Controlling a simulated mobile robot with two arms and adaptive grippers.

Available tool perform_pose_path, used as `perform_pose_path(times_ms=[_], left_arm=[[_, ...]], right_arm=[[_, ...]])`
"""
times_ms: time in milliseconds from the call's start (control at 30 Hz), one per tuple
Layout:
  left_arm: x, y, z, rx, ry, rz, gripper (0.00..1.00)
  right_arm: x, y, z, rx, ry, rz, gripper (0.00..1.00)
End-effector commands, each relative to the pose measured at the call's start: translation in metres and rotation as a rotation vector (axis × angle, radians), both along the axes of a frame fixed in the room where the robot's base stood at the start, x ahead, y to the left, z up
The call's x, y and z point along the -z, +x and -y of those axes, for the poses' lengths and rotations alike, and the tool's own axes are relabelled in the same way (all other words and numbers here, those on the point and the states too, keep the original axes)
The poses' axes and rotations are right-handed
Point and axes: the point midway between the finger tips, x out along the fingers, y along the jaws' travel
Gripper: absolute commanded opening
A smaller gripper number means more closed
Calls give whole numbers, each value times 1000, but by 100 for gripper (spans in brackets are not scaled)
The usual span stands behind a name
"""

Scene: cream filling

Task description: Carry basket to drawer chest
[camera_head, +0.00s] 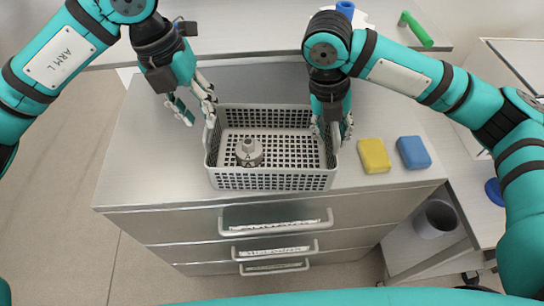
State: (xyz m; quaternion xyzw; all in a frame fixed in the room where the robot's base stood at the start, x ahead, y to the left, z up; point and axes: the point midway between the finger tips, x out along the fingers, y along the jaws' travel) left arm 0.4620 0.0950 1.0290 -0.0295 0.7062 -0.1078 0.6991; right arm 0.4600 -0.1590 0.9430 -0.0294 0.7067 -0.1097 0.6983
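The grey mesh basket (272,183) stands upright on the metal top of the drawer chest (150,165). A small grey part with dark markings (249,152) sits inside it, left of centre. My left gripper (198,121) is at the basket's left rim with its fingers spread; one finger is outside and the other is by the rim. My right gripper (333,133) is at the right rim, fingers apart, one on the inner side and one on the outer side. I cannot tell whether either gripper touches the basket.
A yellow block (374,155) and a blue block (413,152) lie right of the basket. A worktop (240,30) with a green-handled item (416,29) is behind. A grey bin (436,219) stands at lower right. The chest top's left side is clear.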

Motion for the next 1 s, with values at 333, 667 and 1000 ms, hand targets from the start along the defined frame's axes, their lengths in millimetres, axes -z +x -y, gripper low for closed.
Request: perform_pose_path(times_ms=[333, 667, 1000], left_arm=[[-63, 2, -13, -2, 1, 2, 29], [-73, 2, -15, -2, 1, 0, 29], [-73, 2, -15, -1, 1, 0, 29]], right_arm=[[0, 0, 0, -1, 1, 1, 29], [-24, 2, -5, -2, 2, 6, 29], [-91, 3, -18, 0, -1, 6, 29]])
